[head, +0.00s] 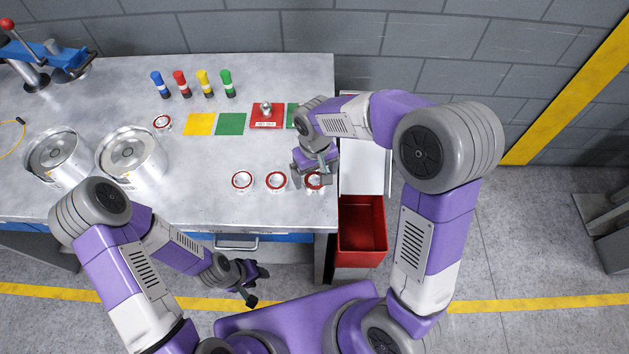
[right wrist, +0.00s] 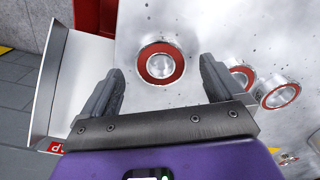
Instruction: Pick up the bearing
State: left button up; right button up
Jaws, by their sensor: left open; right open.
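Three bearings with red rings lie in a row near the front right of the metal table (head: 200,130): a left one (head: 242,180), a middle one (head: 276,180) and a right one (head: 314,181). Another similar bearing (head: 162,122) lies further back left. My right gripper (head: 312,178) is open over the right bearing and partly covers it. In the right wrist view that bearing (right wrist: 160,63) shows beyond and between the open fingers (right wrist: 160,85), with nothing held. My left gripper (head: 256,283) is open and empty, in front of the table and away from the bearings.
A red bin (head: 362,228) stands at the table's right edge, below a white panel (head: 362,165). Two metal housings (head: 132,158) stand on the left. Yellow and green squares (head: 230,124), a red plate (head: 267,116) and several coloured pegs (head: 204,84) are further back.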

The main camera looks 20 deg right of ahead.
jog(key=shift+s+f, duration=0.1)
jog(key=shift+f, duration=0.7)
jog(key=shift+c, duration=0.3)
jog(key=c, duration=1.2)
jog(key=shift+r, duration=0.1)
jog(key=shift+c, duration=0.2)
